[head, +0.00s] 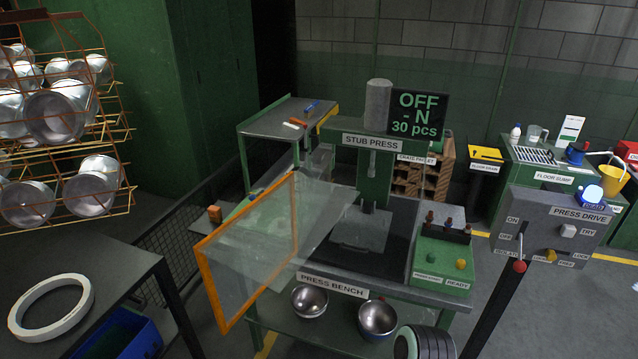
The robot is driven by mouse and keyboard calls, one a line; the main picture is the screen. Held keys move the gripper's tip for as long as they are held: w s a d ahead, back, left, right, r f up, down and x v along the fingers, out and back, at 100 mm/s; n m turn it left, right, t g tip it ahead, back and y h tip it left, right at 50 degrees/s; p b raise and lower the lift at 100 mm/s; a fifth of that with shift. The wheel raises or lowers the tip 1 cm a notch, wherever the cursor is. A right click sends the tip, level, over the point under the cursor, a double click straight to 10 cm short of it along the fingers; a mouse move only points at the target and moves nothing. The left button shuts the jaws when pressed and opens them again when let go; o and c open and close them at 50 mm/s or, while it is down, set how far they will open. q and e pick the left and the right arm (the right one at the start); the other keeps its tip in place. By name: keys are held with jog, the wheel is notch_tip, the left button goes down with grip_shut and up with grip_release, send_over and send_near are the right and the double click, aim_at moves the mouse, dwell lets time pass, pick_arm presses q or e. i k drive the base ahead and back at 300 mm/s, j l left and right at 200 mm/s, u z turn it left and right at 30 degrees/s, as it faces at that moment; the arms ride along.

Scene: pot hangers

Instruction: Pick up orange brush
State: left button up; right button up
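No orange brush can be made out for certain. A small orange-brown block (214,214) stands on the left end of the press bench (335,285), behind the orange-framed clear guard (245,250); I cannot tell if it is a brush. A small orange piece (298,121) lies beside a white piece (291,125) on the grey side table (268,117), too small to identify. A blue stick-like item (312,106) lies further back on that table. Neither of my grippers is in view.
The stub press (375,185) stands mid-view. Two metal bowls (309,301) (377,318) sit below the bench front. A wire rack of metal pots (60,115) is at left, above a dark table with a white ring (50,306).

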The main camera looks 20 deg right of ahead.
aim_at(214, 213)
jog(key=i+j+z, duration=0.1)
jog(key=z, duration=0.75)
jog(key=i+j+z, duration=0.3)
jog(key=j+z, duration=0.15)
jog(key=j, duration=0.2)
jog(key=i+j+z, duration=0.2)
jog(key=j, duration=0.15)
jog(key=k+l, duration=0.05)
jog(key=k, duration=0.05)
